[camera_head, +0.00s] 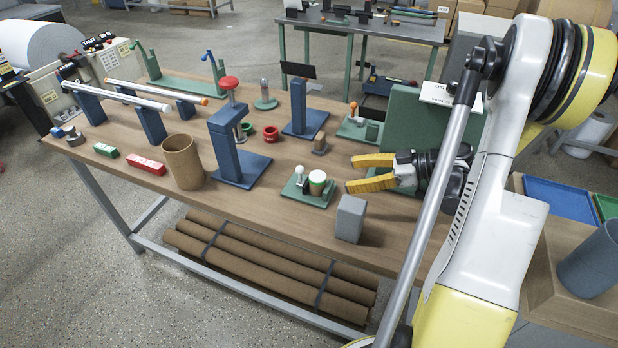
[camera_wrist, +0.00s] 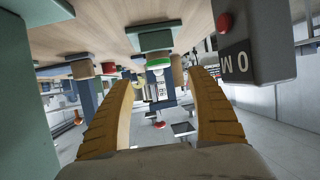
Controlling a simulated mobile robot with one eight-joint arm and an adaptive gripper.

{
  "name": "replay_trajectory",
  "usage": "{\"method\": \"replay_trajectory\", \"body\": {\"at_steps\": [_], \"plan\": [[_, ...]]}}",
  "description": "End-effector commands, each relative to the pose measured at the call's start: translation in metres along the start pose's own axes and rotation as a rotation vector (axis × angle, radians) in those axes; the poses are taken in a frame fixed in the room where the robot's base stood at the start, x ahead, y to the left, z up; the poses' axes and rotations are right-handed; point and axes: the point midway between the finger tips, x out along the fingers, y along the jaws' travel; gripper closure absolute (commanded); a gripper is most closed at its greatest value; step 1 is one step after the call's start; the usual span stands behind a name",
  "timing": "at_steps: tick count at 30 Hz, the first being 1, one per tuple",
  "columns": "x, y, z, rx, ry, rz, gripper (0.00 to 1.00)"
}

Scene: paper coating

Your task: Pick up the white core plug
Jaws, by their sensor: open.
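The likeliest white core plug (camera_head: 317,177) is a short round piece with a white top and a green band. It stands upright on a small green fixture, beside a white ball knob (camera_head: 299,170). The wrist view is upside down and shows this piece (camera_wrist: 159,63) ahead, between my fingers in the picture. My gripper (camera_head: 352,174) is open and empty, low over the table to the right of the piece. Its yellow fingers point left toward it, with a gap between. In the wrist view my gripper (camera_wrist: 163,78) frames the piece without visible contact.
A grey block (camera_head: 350,220) stands close on the near side of my gripper. A green panel (camera_head: 412,122) rises behind it. Blue stands (camera_head: 232,150), a brown tube (camera_head: 182,162) and a red-topped post (camera_head: 229,83) stand farther left. The near table edge is partly clear.

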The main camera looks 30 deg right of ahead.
Motion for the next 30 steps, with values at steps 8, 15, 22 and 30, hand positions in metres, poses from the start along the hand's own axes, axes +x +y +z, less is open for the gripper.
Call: {"method": "replay_trajectory", "body": {"at_steps": [8,15,22,30], "plan": [[0.044,0.000,0.001,-0.001,-0.001,-0.002,0.33],[0.071,0.002,0.000,0.000,-0.002,-0.004,0.33],[0.099,0.003,-0.003,0.002,-0.002,-0.001,0.33],[0.100,0.003,-0.004,0.002,-0.002,0.000,0.38]]}}
